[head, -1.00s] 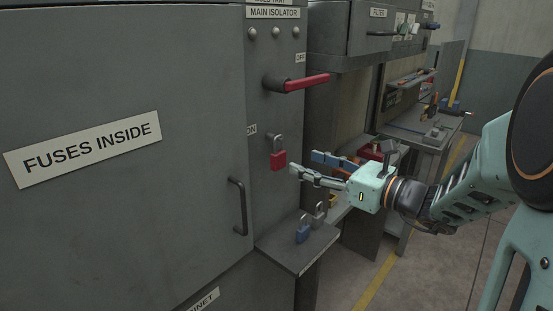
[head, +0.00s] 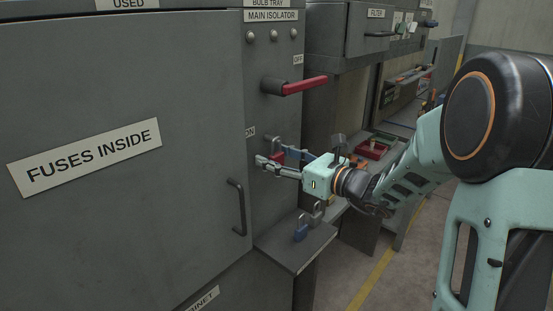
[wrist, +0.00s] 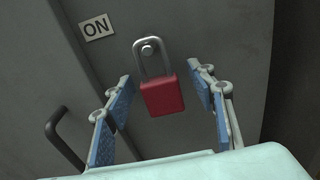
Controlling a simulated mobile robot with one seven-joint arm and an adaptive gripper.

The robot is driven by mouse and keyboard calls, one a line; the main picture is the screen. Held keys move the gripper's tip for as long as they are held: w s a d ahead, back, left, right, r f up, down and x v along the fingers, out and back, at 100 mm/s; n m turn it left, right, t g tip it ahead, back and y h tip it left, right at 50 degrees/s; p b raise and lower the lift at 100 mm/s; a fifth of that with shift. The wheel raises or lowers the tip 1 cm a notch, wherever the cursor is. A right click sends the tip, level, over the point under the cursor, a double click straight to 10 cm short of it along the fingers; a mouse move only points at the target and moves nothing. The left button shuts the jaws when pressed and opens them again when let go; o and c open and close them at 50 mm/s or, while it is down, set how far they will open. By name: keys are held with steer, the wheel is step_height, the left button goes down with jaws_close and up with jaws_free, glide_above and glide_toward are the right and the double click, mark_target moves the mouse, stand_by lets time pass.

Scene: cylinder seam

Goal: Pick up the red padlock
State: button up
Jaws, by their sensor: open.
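The red padlock (wrist: 162,96) hangs by its grey shackle from a round stud on the grey cabinet front, to the right of the ON label. In the wrist view it is upright and sits between the two open fingers of my gripper (wrist: 164,98), with a gap on each side. In the head view my gripper (head: 273,159) is at the cabinet front and its fingers hide most of the padlock; a bit of red (head: 278,156) shows between them.
A red-handled isolator lever (head: 304,85) sticks out above my gripper. A blue padlock (head: 301,231) and a grey one (head: 317,212) stand on the small shelf (head: 291,254) below. A black door handle (head: 237,207) is at left. A red tray (head: 371,150) lies behind my gripper.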

steer(key=c, duration=1.3)
steer(key=shift+r, duration=0.1)
steer(key=shift+c, duration=0.2)
steer(key=shift+r, duration=0.55)
steer(key=b+v, duration=0.2)
steer(key=v, duration=1.6)
steer(key=shift+r, duration=0.3)
steer(key=shift+d, duration=0.1)
steer(key=shift+v, duration=2.95)
